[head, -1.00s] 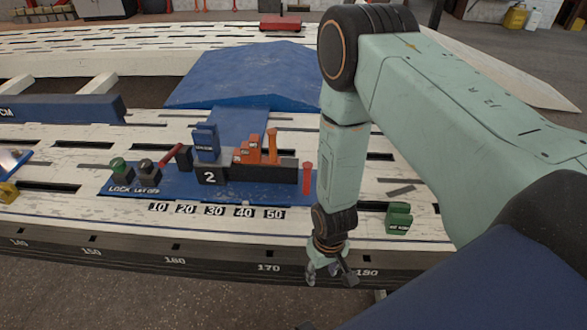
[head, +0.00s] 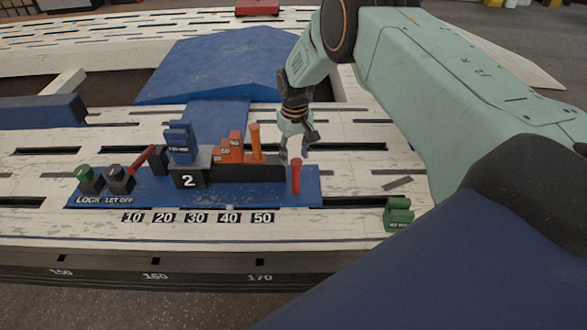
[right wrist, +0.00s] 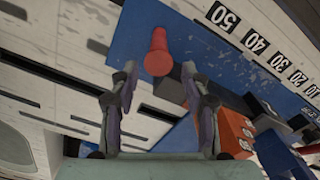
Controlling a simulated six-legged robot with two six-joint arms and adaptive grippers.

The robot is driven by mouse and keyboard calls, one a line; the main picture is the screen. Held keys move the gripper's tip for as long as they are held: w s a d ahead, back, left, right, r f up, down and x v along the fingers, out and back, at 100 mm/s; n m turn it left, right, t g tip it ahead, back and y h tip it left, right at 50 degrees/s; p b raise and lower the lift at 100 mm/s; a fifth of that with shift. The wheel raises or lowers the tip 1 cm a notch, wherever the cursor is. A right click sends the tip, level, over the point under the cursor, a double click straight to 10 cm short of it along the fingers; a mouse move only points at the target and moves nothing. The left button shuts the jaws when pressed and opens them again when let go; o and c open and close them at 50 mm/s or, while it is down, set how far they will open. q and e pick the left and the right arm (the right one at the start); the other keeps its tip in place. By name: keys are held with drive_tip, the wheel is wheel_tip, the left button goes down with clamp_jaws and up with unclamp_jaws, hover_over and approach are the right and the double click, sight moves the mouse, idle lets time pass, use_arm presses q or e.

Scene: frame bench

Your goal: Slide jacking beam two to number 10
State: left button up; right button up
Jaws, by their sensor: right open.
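Jacking beam two (head: 190,181) is a dark block marked 2 on a blue plate (head: 150,194). It carries a blue upright (head: 180,142), orange steps (head: 228,150) and an orange peg (head: 255,142). Number 10 (head: 132,217) is at the left end of the number row, which runs to 50 (head: 262,217). A red post (head: 296,176) stands at the plate's right, and also shows in the right wrist view (right wrist: 158,55). My right gripper (head: 294,158) is open and empty above the plate's right end, near the orange peg and the red post. My left gripper is out of view.
Left of the beam are a red lever (head: 141,159), a green-topped LOCK button (head: 84,176) and a dark LET OFF button (head: 120,178). A green block (head: 398,214) sits to the right. A blue sloped cover (head: 220,68) lies behind.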

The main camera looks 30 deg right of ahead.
sight(296, 162)
drive_tip(key=f, duration=0.2)
drive_tip(key=f+b, duration=0.1)
drive_tip(key=f, duration=0.1)
drive_tip(key=f+b, duration=0.1)
drive_tip(key=f, duration=0.1)
drive_tip(key=shift+s, duration=0.25)
drive_tip(key=shift+d, duration=0.1)
clamp_jaws()
idle(0.3)
